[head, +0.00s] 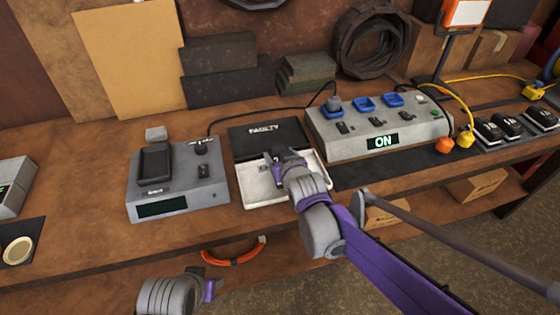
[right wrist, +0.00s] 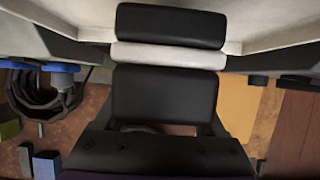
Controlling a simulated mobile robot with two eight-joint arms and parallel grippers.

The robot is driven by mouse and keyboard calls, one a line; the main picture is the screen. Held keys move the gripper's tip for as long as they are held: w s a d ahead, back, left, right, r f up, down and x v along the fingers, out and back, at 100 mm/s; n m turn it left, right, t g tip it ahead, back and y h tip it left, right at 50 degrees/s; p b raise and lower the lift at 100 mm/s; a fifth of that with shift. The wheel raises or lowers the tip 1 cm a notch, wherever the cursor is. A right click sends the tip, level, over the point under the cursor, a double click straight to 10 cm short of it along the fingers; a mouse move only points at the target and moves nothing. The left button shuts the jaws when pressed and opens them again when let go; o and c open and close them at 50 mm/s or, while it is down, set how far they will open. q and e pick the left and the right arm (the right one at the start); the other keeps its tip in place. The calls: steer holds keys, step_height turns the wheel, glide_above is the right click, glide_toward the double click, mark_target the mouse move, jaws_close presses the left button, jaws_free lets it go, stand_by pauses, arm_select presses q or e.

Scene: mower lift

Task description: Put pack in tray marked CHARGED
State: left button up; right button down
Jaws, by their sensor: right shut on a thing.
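A shallow white tray (head: 252,186) stands on the bench. The black panel (head: 265,132) behind it reads FAULTY. No tray marked CHARGED shows. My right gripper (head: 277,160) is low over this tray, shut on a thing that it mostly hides. A small dark bit with a white mark shows at its tip. In the right wrist view a pale strip (right wrist: 168,56) lies between two black blocks, with whitish tray walls around. I cannot tell whether the held thing touches the tray floor. My left gripper (head: 207,285) is low in front of the bench; its jaws are unclear.
A grey tester (head: 178,190) with a black cradle stands left of the tray. A grey console (head: 380,125) showing ON, with blue sockets, stands right. Several black packs (head: 488,132) lie far right near a yellow cable (head: 462,108).

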steer(key=shift+f, duration=1)
steer(key=shift+f, duration=0.2)
jaws_free()
steer(key=shift+r, duration=0.1)
steer(key=shift+s+r, duration=0.15)
steer(key=shift+r, duration=0.05)
steer(key=p+v, duration=0.1)
steer(key=v, duration=1)
steer(key=shift+s, duration=0.35)
